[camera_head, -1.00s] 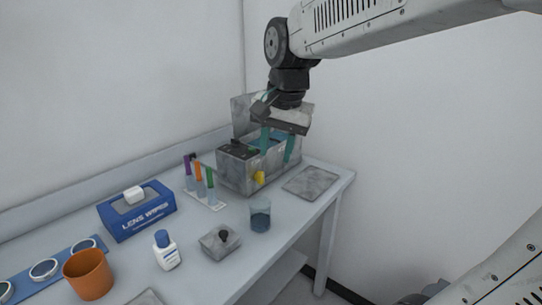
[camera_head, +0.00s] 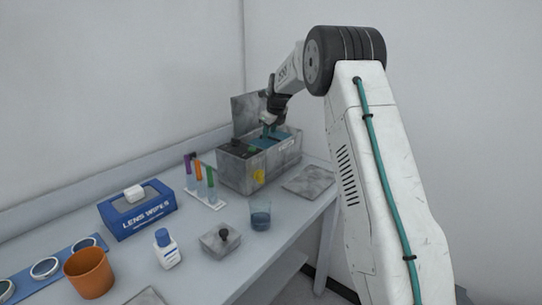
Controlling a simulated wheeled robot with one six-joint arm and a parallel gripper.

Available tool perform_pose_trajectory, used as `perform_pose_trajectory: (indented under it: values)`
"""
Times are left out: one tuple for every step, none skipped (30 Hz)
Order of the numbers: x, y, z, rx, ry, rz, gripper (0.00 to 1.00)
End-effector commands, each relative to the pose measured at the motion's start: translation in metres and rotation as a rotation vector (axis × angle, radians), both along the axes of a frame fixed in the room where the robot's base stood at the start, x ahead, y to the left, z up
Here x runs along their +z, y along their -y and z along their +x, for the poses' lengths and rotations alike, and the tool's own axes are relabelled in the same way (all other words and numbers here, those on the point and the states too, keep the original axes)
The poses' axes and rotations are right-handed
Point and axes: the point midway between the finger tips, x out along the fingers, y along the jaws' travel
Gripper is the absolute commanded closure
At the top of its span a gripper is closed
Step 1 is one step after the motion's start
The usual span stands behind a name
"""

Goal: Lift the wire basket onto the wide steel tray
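A grey metal box (camera_head: 236,174) with a raised lid (camera_head: 246,112) stands at the back right of the bench. Its open top shows something blue inside (camera_head: 262,143). I cannot make out the wire basket clearly; the box's inside is small and partly hidden by my gripper. My gripper (camera_head: 269,131) points down with its teal fingertips at the box's opening. I cannot tell if it is open or shut, or touching anything. A flat steel tray (camera_head: 309,180) lies empty on the bench just right of the box.
A lens-wipes box (camera_head: 138,211), a white bottle (camera_head: 167,250) and an orange cup (camera_head: 89,274) stand farther left.

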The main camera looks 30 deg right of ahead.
Motion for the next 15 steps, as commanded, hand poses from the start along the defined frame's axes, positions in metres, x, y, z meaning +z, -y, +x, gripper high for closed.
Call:
perform_pose_trajectory:
  values:
    - [-0.007,0.0,0.003,-0.001,-0.002,0.001,0.64]
    - [-0.01,0.001,0.004,0.0,-0.001,0.001,0.64]
    - [-0.013,0.001,0.006,0.001,0.0,0.0,0.64]
    - [-0.015,0.001,0.007,0.001,0.0,0.0,0.64]
    - [-0.017,0.002,0.008,0.001,0.0,0.0,0.64]
    - [-0.02,0.002,0.009,0.002,-0.001,-0.001,0.64]
    - [-0.022,0.003,0.009,0.002,-0.001,0.0,0.64]
    - [-0.025,0.004,0.01,0.002,-0.001,0.0,0.64]
    - [-0.029,0.006,0.012,0.002,-0.003,0.0,0.64]
    - [-0.034,0.007,0.014,0.002,-0.003,0.0,0.64]
    - [-0.038,0.008,0.016,0.003,-0.004,-0.001,0.64]
    - [-0.043,0.01,0.018,0.002,-0.003,0.0,0.64]
    - [-0.048,0.011,0.02,0.003,-0.003,0.0,0.64]
    - [-0.052,0.01,0.022,0.003,-0.003,0.0,0.64]
    - [-0.057,0.011,0.025,0.004,-0.003,-0.001,0.64]
